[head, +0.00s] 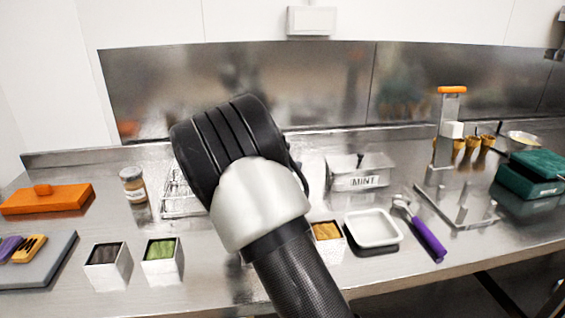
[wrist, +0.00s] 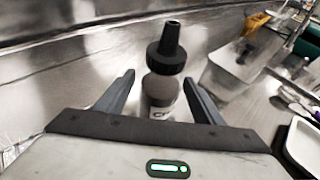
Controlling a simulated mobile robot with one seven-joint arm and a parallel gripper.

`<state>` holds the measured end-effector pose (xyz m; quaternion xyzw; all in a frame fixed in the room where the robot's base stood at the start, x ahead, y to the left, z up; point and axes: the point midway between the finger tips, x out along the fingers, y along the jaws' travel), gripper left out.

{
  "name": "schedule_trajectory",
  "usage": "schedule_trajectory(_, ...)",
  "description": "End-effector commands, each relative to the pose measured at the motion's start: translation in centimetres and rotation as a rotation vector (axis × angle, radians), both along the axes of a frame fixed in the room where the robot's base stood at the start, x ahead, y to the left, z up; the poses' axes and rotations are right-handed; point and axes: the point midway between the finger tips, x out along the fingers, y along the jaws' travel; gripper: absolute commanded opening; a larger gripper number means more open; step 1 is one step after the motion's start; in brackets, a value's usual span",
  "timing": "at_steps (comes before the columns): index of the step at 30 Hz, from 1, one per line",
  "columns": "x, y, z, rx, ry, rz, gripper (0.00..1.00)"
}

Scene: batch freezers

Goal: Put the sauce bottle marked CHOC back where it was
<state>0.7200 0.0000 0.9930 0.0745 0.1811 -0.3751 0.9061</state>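A sauce bottle (wrist: 162,85) with a brown body and a dark cone nozzle shows in the wrist view. Only the start of its label shows, possibly a C, so I cannot read CHOC in full. My gripper (wrist: 159,80) is open, with one finger on each side of the bottle and a visible gap at both sides. The bottle's base is hidden by my gripper body, so I cannot tell what it rests on. In the head view my arm hides the bottle and the fingers.
A wire rack (head: 178,192) is partly behind my arm, with a jar (head: 133,185) at its left. A metal MINT container (head: 357,178), a white tray (head: 372,229) and a purple-handled scoop (head: 428,238) are right. Square tins (head: 108,268) line the front. A steel backsplash (head: 330,85) rises behind.

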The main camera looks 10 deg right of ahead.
Motion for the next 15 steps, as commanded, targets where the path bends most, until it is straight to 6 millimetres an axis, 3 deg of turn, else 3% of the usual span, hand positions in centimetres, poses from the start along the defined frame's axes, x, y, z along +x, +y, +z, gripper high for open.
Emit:
schedule_trajectory(10,0.0,0.0,0.6,0.001,-0.001,-0.001,0.62)
schedule_trajectory(15,-1.5,1.7,1.5,0.002,0.000,0.004,0.62)
